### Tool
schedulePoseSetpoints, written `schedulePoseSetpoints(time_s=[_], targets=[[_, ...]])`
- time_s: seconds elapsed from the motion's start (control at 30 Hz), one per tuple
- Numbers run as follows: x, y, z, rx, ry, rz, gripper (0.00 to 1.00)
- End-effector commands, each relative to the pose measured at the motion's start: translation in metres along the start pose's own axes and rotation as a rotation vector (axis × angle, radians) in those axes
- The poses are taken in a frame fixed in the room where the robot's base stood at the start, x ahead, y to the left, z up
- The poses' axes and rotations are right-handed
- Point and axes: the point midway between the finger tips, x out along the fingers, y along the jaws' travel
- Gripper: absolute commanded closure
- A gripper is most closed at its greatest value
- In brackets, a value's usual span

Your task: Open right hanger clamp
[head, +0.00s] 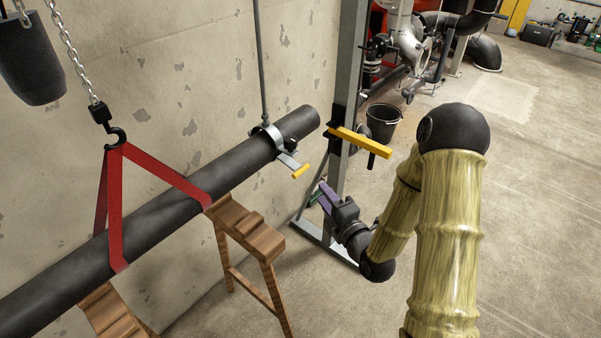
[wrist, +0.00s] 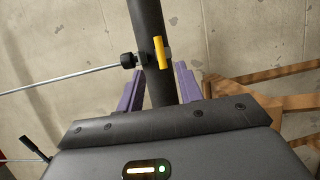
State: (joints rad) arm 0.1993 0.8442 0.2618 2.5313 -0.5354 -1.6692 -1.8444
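The right hanger clamp (head: 268,134) is a metal ring around the dark pipe (head: 160,213) near its right end, hung from a thin rod. Its lever sticks out toward the lower right and ends in a yellow handle (head: 301,171). My gripper (head: 326,196), with purple fingers, is to the right of and below the handle in the head view, apart from it. In the wrist view my gripper (wrist: 159,82) has its fingers spread, with nothing between them. The yellow handle (wrist: 161,52) lies ahead of the fingertips, in front of the pipe (wrist: 147,25).
A red sling (head: 116,200) on a chain hook goes around the pipe. Wooden trestles (head: 245,228) stand below it. A grey upright post (head: 346,95) with a yellow bar (head: 360,141) stands close behind my gripper. A black bucket (head: 383,119) is beyond; floor at right is clear.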

Motion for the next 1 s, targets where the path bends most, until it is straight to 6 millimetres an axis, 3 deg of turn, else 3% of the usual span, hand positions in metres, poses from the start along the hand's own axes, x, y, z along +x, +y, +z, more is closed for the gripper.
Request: schedulePoseSetpoints(time_s=[0.63, 1.0], targets=[[0.024, -0.001, -0.001, -0.001, -0.003, 0.002, 0.64], [0.087, 0.002, -0.001, 0.003, -0.002, 0.001, 0.64]])
